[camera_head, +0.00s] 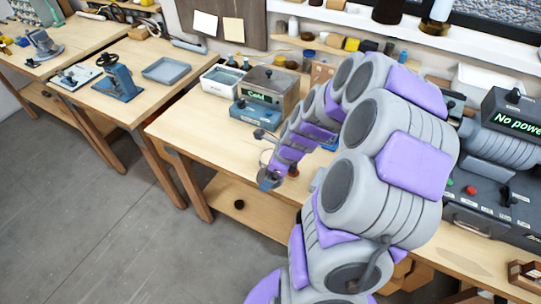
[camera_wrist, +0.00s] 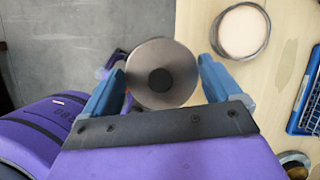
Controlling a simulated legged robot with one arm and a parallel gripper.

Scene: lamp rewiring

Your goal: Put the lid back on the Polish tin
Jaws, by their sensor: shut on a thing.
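My gripper (camera_wrist: 160,72) is shut on a round grey metal lid (camera_wrist: 182,84) with a dark knob at its centre. The blue fingers grip the lid at its left and right sides. In the wrist view, the round Polish tin (camera_wrist: 240,33) stands open on the wooden table at upper right, with pale contents inside a dark rim. The lid is to the left of the tin in that picture and apart from it. In the head view my gripper (camera_head: 270,179) is at the table's front edge; the lid is too small to make out clearly there.
The wrist view shows a blue tray-like thing (camera_wrist: 308,100) at the right edge and a round metal container (camera_wrist: 294,162) at lower right. In the head view, a box with a "Cold" display (camera_head: 263,97) and a white bin (camera_head: 222,82) stand behind my gripper. Bare tabletop (camera_head: 195,125) lies left.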

